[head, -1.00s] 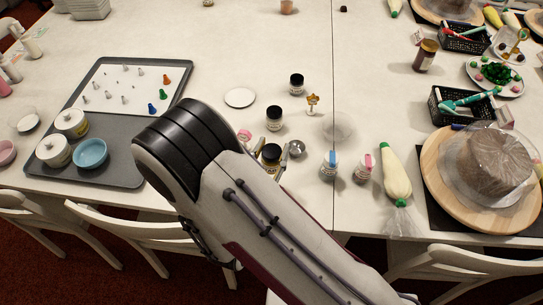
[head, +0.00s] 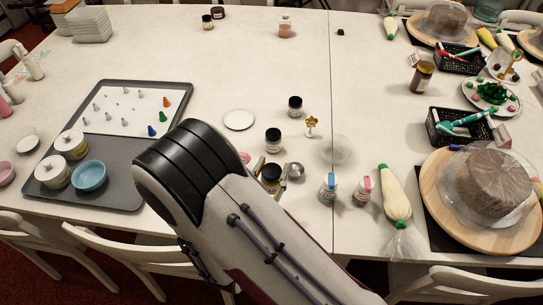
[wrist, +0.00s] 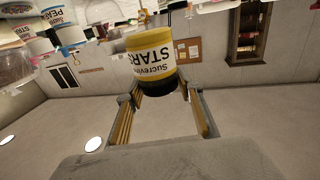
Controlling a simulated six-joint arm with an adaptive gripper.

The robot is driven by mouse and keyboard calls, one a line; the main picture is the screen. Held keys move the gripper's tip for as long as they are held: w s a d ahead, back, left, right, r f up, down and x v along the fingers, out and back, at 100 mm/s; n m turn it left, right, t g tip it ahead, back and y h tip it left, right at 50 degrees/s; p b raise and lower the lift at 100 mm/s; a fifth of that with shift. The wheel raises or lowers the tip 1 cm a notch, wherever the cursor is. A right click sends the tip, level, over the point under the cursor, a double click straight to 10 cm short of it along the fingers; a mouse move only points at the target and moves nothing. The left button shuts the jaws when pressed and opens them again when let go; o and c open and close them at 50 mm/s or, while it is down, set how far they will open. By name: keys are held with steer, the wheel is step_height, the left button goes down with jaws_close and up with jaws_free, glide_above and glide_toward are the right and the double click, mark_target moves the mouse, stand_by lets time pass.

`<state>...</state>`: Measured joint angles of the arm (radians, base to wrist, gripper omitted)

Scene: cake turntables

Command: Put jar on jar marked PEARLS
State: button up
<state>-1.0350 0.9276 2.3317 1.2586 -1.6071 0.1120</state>
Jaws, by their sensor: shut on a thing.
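The same jar (head: 271,178) shows in the head view beside the forearm, which hides most of my gripper. I cannot tell whether its base touches the table. A blue-lidded jar (head: 328,186) stands to its right.
A pink-lidded jar (head: 362,191), a piping bag (head: 395,195) and a cake turntable (head: 440,190) are at the right. A grey tray (head: 120,187) is at the left.

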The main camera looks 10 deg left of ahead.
steer(key=w+d+r, duration=0.2)
steer(key=w+d, duration=0.3)
steer(key=w, duration=0.3)
steer(key=w+d+r, duration=0.2)
steer(key=w+d, duration=0.4)
steer(key=w, duration=0.3)
steer(key=shift+w+a+r+n+y, duration=1.9)
steer(key=shift+w+r+n+y, duration=0.4)
steer(key=shift+w+y, duration=1.2)
steer(key=s+a+n+g+y, duration=0.2)
steer(key=a+n+y, duration=0.2)
steer(key=a, duration=0.5)
steer(key=y, duration=0.2)
steer(key=shift+f+y, duration=0.3)
steer(key=shift+f, duration=0.1)
steer(key=shift+f, duration=2.9)
steer(key=shift+f, duration=0.1)
